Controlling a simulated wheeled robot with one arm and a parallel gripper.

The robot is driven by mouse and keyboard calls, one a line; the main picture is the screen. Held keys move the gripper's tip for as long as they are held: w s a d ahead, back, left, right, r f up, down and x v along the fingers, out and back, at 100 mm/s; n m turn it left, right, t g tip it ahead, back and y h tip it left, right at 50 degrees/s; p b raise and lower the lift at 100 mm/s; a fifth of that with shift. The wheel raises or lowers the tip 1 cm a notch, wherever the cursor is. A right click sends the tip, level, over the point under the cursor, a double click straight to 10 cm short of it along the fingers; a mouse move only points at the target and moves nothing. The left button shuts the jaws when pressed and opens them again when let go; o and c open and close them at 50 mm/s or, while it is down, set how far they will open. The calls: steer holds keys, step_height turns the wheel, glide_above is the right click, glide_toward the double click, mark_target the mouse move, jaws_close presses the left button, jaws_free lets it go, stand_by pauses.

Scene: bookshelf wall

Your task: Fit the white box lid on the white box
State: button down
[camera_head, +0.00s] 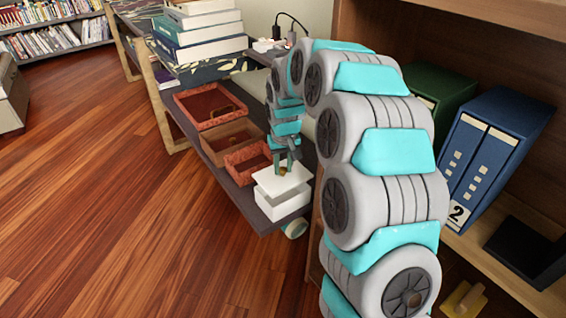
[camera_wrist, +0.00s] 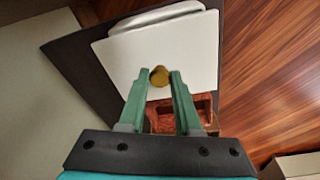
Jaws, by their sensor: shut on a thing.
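The white box (camera_head: 283,206) stands at the near end of a low dark shelf in the head view. The white box lid (camera_head: 290,183), a flat square plate, is over it, with a dark gap showing between them. In the wrist view the lid (camera_wrist: 125,60) covers most of the box, and a white rounded edge of the box (camera_wrist: 155,17) shows past its far side. My gripper (camera_head: 284,171) is shut on the lid's round brass-coloured knob (camera_wrist: 159,76). Whether any lid edge touches the box is hidden.
Red and brown open boxes (camera_head: 247,158) stand on the shelf beside the white box. Stacked books (camera_head: 198,35) lie farther back. At the right are blue binders (camera_head: 485,150) and a black tray (camera_head: 525,252). The wooden floor (camera_head: 130,230) at left is clear.

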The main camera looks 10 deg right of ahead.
mark_target(283, 171)
steer(key=shift+f, duration=1.05)
steer(key=shift+f+b, duration=0.75)
steer(key=shift+f, duration=0.3)
stand_by(1.1)
steer(key=c, duration=0.5)
jaws_free()
steer(key=shift+r, duration=0.1)
steer(key=r, duration=0.2)
steer(key=s+r, duration=0.1)
steer(key=r, duration=0.4)
steer(key=shift+s+r, duration=0.15)
steer(key=shift+r, duration=0.15)
steer(key=shift+s, duration=0.15)
